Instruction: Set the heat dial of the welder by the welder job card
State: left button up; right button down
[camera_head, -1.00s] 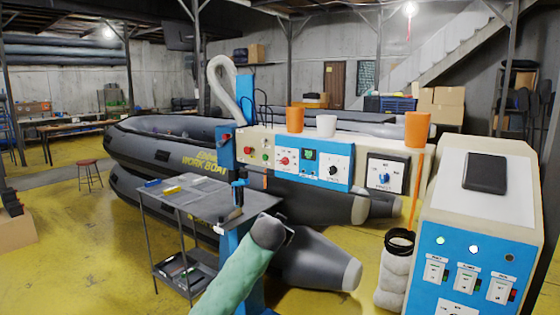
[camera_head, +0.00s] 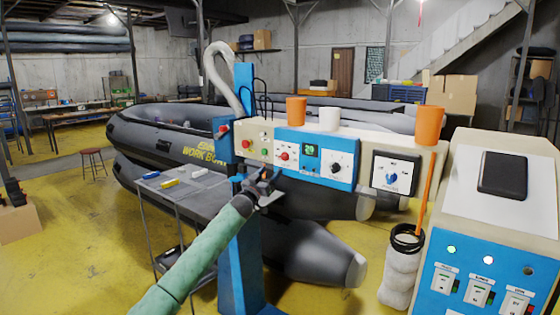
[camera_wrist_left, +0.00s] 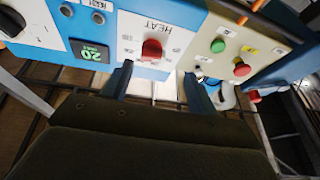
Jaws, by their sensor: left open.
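The welder is a long cream and blue console on a blue post. Its heat dial is a red knob (camera_head: 284,156) on a white plate, left of a green-lit display (camera_head: 310,150). In the left wrist view the red knob (camera_wrist_left: 152,49) sits under the word HEAT, and the display (camera_wrist_left: 92,52) reads 20. My left gripper (camera_head: 265,178) is open and empty, just below and left of the knob in the head view. In the left wrist view its two fingers (camera_wrist_left: 160,84) stand apart below the knob, not touching it. I cannot pick out the job card. My right gripper is out of view.
Orange and white cups (camera_head: 329,119) stand on top of the console. Green and red buttons (camera_head: 247,144) lie left of the dial, and a black knob (camera_head: 336,168) lies right. A grey cart (camera_head: 190,200) and inflatable boat (camera_head: 150,135) stand behind. A switch cabinet (camera_head: 450,235) stands at right.

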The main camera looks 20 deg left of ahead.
aim_at(281, 158)
pick_arm(q)
jog(key=shift+n+h, duration=0.4)
jog(key=p+x, duration=0.1)
jog(key=x, duration=0.3)
jog(key=p+x, duration=0.1)
jog(key=x, duration=0.1)
jog(key=shift+s+d+r+p, duration=0.25)
jog(key=shift+d+r+p, duration=0.05)
jog(key=shift+r, duration=0.1)
jog(key=shift+x, duration=0.85)
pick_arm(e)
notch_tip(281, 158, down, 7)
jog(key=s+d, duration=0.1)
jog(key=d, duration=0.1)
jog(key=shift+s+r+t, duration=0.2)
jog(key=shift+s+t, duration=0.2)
pick_arm(q)
jog(key=shift+f, duration=0.1)
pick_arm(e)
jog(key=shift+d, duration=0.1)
pick_arm(q)
jog(key=shift+w, duration=0.1)
jog(key=shift+c, duration=0.2)
jog(key=c, duration=0.9)
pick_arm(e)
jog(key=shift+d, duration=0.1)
